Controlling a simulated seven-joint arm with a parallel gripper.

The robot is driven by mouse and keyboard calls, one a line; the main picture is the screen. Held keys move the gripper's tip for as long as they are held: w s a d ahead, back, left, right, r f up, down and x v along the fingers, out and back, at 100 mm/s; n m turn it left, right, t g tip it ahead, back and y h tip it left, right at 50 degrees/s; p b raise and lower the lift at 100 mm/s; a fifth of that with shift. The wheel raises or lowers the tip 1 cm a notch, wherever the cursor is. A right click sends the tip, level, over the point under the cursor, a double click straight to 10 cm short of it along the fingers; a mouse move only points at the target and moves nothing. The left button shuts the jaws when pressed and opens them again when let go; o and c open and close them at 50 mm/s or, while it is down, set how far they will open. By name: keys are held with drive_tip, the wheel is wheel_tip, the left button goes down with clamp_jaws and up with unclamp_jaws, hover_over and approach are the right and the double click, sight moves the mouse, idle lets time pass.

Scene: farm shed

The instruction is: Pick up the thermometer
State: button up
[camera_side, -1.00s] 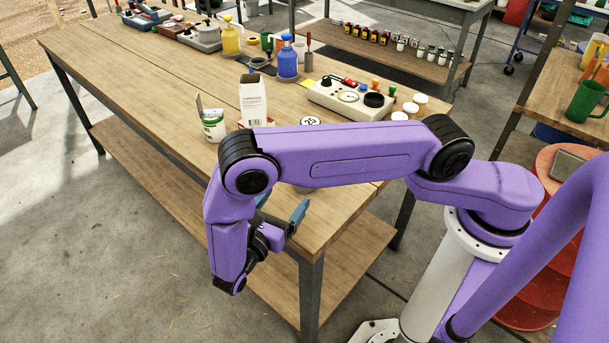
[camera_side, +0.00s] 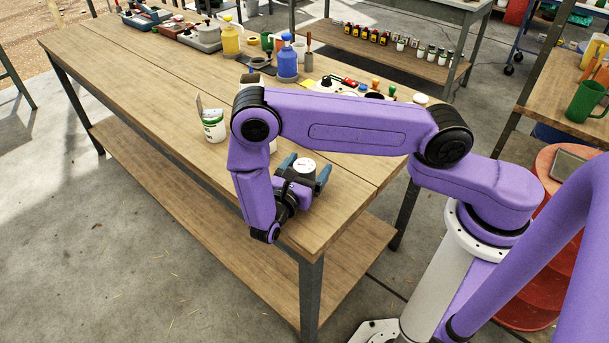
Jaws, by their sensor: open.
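A round white dial with a small red mark, which looks like the thermometer (camera_side: 304,165), is near the front right corner of the wooden bench. My gripper (camera_side: 305,171) is open, with one blue finger to the left of the dial and one to the right. The dial shows between the fingers. I cannot tell whether either finger touches it. The lower part of the thermometer is hidden behind the fingers and the gripper body.
The bench (camera_side: 130,70) has bare wood along its left side. A white tin with a green label (camera_side: 214,126) stands left of my arm. A blue bottle (camera_side: 288,62) and yellow bottle (camera_side: 230,40) stand farther back. My arm partly hides a control box (camera_side: 345,88).

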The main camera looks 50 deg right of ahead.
drive_tip(key=shift+d, duration=0.15)
drive_tip(key=shift+c, duration=0.3)
drive_tip(key=c, duration=1)
drive_tip(key=shift+c, duration=0.2)
drive_tip(key=shift+r, duration=0.2)
